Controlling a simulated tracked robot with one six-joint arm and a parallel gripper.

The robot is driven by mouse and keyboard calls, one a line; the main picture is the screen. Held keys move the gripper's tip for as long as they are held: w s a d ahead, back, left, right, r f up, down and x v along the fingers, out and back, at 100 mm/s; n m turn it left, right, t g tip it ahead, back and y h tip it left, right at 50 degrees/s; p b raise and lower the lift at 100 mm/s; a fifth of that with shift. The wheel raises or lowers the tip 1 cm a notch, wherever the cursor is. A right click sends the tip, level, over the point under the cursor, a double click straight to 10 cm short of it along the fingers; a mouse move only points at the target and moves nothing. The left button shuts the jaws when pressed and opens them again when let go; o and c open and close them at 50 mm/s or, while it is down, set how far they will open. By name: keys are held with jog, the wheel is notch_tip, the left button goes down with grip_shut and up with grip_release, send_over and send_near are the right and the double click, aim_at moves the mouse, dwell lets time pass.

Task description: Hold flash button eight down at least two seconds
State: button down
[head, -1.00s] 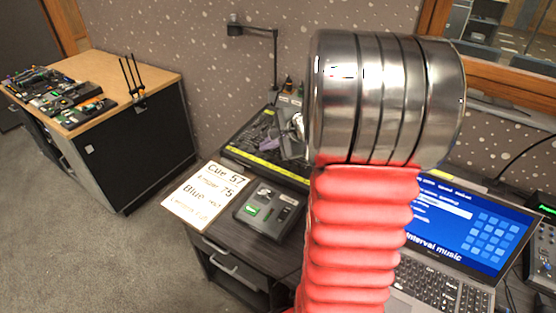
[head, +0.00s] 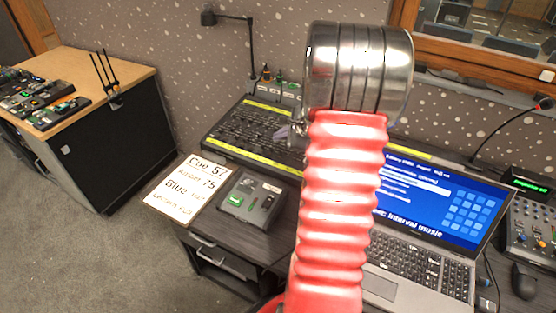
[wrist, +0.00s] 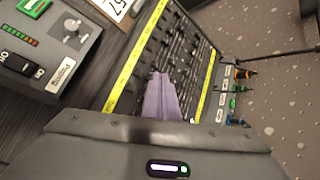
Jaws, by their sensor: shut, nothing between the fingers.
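The lighting desk (head: 228,144) is a long dark panel with rows of small controls between two yellow strips, on the table behind my arm. In the wrist view the desk (wrist: 131,66) runs from the lower left to the upper right. Flash button eight cannot be picked out among the small controls. My gripper (wrist: 160,80) shows as two pale purple fingers, closed together and empty, over the desk's control rows. In the head view my gripper (head: 282,134) is small and partly hidden by my arm. Whether the fingertips touch a control cannot be told.
A cue card (head: 188,186) and a small grey switch box (head: 252,200) lie in front of the desk. An open laptop (head: 440,200) stands at the right, with a mixer (head: 530,228) beyond. A lamp (head: 248,45) rises behind the desk. Grey floor is free at left.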

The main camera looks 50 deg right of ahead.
aim_at(278, 159)
jog(key=shift+w+d+f, duration=0.1)
jog(key=shift+d+f, duration=0.1)
jog(key=shift+f, duration=1.8)
jog(key=shift+d+f, duration=0.15)
jog(key=shift+f, duration=1.8)
jog(key=shift+f, duration=0.7)
dwell(0.6)
jog(key=shift+r, duration=0.15)
dwell(2.1)
jog(key=shift+r, duration=0.65)
